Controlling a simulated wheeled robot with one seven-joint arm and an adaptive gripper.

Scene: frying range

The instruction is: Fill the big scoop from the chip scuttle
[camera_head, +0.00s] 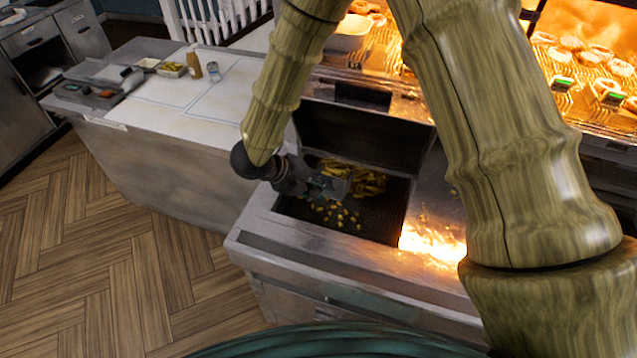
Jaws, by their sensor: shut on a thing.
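The chip scuttle (390,228) is a dark, sunken basin in the steel counter with a raised dark back panel. Chips (369,184) lie heaped toward its back, and several loose pieces (338,213) are scattered toward the front. My gripper (303,183) reaches in from the scuttle's left side and is shut on the big scoop (335,187). The scoop is a small grey shape low over the chips, beside the heap. Its mouth is too small to make out, so I cannot tell whether chips are in it.
A lit hot display with round food items (586,58) stands at the back right. A white worktop (165,100) to the left bears a sauce bottle (194,62), a can (214,72) and small trays. Bare steel counter (435,232) lies right of the scuttle. Wooden floor is clear at left.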

